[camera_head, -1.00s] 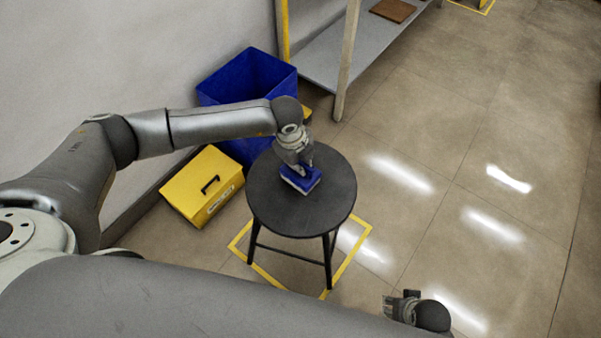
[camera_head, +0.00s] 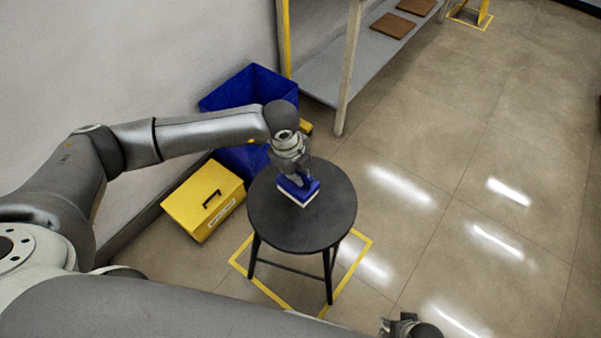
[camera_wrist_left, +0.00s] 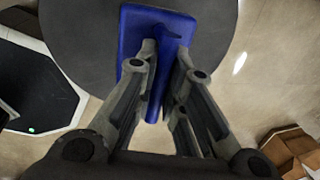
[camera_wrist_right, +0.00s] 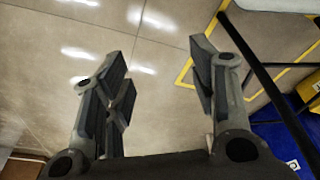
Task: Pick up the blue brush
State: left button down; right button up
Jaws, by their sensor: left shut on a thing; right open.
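The blue brush (camera_head: 299,192) has a flat blue back and a pale underside. It is over the top of the round black stool (camera_head: 325,225); I cannot tell whether its underside touches the stool. My left gripper (camera_head: 297,178) comes down on it from above. In the left wrist view, the brush (camera_wrist_left: 134,32) has its raised blue handle between the two fingers, and the left gripper (camera_wrist_left: 165,62) is shut on it. My right gripper (camera_head: 398,322) is low at the bottom edge of the head view. In the right wrist view, the right gripper (camera_wrist_right: 160,58) is open and empty.
A yellow toolbox (camera_head: 203,200) and a blue bin (camera_head: 249,85) stand by the wall, left of and behind the stool. A grey shelf (camera_head: 345,65) with brown boards (camera_head: 393,25) is at the back. Yellow tape (camera_head: 350,270) frames the stool. Floor to the right is clear.

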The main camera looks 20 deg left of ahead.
aim_at(288, 189)
pick_arm(q)
jog(key=s+r, duration=0.1)
jog(key=r, duration=0.1)
jog(key=s+a+r, duration=0.1)
jog(key=s+r, duration=0.1)
jog(key=shift+s+a+r+p, duration=0.1)
jog(key=shift+r+p, duration=0.05)
jog(key=shift+p, duration=0.15)
jog(key=s+a+r, duration=0.2)
jog(key=s+r, duration=0.1)
jog(key=s, duration=0.5)
jog(key=shift+s+a+r, duration=0.25)
jog(key=shift+a+r, duration=0.1)
jog(key=shift+r, duration=0.05)
pick_arm(e)
jog(key=shift+s+d+f, duration=0.1)
jog(key=shift+s+f, duration=0.45)
jog(key=shift+f, duration=0.25)
jog(key=shift+s+f, duration=0.5)
jog(key=shift+f, duration=0.25)
pick_arm(q)
jog(key=c, duration=2.2)
grip_release()
grip_shut()
